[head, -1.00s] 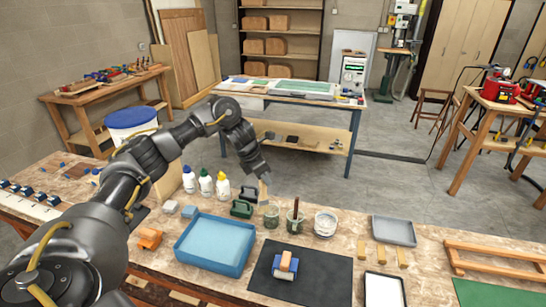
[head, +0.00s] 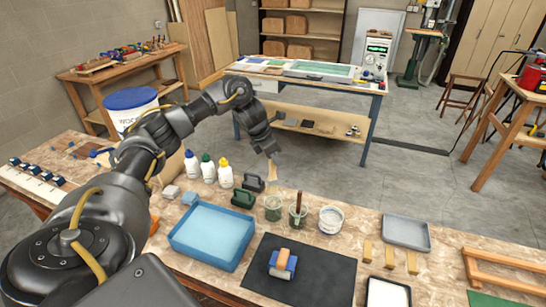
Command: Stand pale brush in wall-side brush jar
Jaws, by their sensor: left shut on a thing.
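My left gripper (head: 270,153) is shut on the pale brush (head: 273,172), which hangs below it, roughly upright, with its lower end a little above the left brush jar. This greenish glass jar (head: 273,208) stands near the back edge of the workbench with no brush seen in it. A second similar jar (head: 298,216) stands just to its right and holds a dark brown brush (head: 298,199). Which jar is nearer a wall is hard to tell, but the grey block wall is on the left. My right gripper is not in view.
A white tub (head: 331,219) stands right of the jars. Left are a dark green clamp-like tool (head: 243,197), glue bottles (head: 225,173) and a blue tray (head: 176,242). In front, a blue-and-tan tool (head: 282,265) lies on a black mat (head: 325,275). A grey tray (head: 406,232) is right.

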